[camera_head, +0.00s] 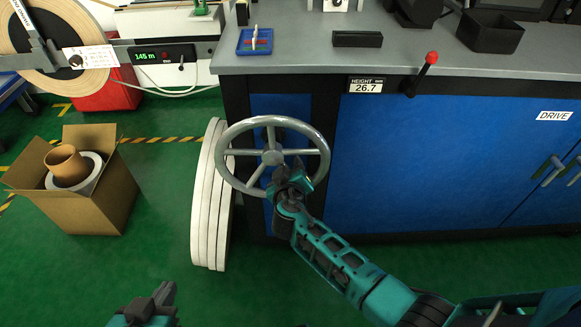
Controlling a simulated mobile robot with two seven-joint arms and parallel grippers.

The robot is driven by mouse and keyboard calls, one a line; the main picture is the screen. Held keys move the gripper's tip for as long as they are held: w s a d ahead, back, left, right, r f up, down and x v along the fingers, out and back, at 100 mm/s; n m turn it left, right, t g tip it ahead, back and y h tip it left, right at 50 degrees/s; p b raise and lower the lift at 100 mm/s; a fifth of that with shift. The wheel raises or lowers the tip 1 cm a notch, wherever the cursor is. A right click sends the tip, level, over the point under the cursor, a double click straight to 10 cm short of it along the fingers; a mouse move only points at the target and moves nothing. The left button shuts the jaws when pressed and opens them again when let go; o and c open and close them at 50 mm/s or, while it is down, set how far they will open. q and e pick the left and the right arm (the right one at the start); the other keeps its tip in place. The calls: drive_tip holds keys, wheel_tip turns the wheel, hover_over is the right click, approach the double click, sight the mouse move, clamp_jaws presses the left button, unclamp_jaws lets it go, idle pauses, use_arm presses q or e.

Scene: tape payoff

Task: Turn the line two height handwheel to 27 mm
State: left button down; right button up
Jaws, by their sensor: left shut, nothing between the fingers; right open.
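The grey spoked handwheel (271,157) stands upright on the front of the blue cabinet. The height display (366,86) above and to its right reads 26.7. My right gripper (293,172) is open at the lower right part of the wheel, in front of its spokes and close to the rim. I cannot tell whether its fingers touch the wheel. Its arm comes in from the lower right. My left gripper (166,296) is shut and empty at the bottom edge, low and to the left, well apart from the wheel.
A lever with a red knob (431,58) sticks out right of the display. White discs (203,200) lean against the cabinet left of the wheel. An open cardboard box (90,205) stands on the green floor at left. Floor between box and discs is clear.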

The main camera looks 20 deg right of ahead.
use_arm(q)
drive_tip(key=shift+f, duration=0.1)
use_arm(e)
clamp_jaws()
idle(0.3)
drive_tip(key=shift+a+f+m+y+b, duration=0.15)
drive_tip(key=shift+a+m+y+b, duration=0.2)
drive_tip(key=shift+b, duration=0.6)
unclamp_jaws()
drive_tip(key=shift+w, duration=0.1)
use_arm(q)
drive_tip(key=shift+w+d+f, duration=0.1)
drive_tip(key=shift+d+f, duration=0.2)
drive_tip(key=shift+f, duration=0.1)
